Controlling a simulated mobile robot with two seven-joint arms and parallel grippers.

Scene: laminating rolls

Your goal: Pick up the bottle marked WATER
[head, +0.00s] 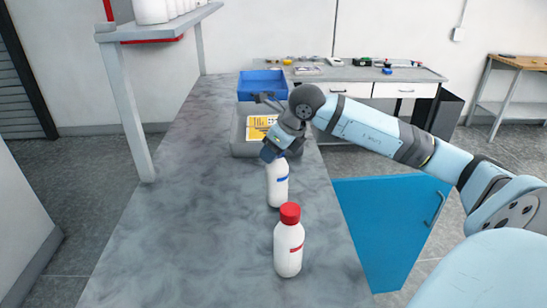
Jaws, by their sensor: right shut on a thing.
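A white bottle with a blue band (278,186) stands upright on the grey worktop (190,210). My right gripper (274,155) comes down over its top from the right and is shut on it, hiding most of its cap. A second white bottle with a red cap and a red band (288,245) stands nearer to me, apart from the gripper. The lettering on both bottles is too small to read. My left gripper is out of view.
A grey case with a yellow label (239,143) and a blue bin (263,81) stand behind the gripped bottle. A shelf with white rolls (165,25) overhangs at the left. The worktop's left and middle are clear. A blue cabinet door (385,225) is below right.

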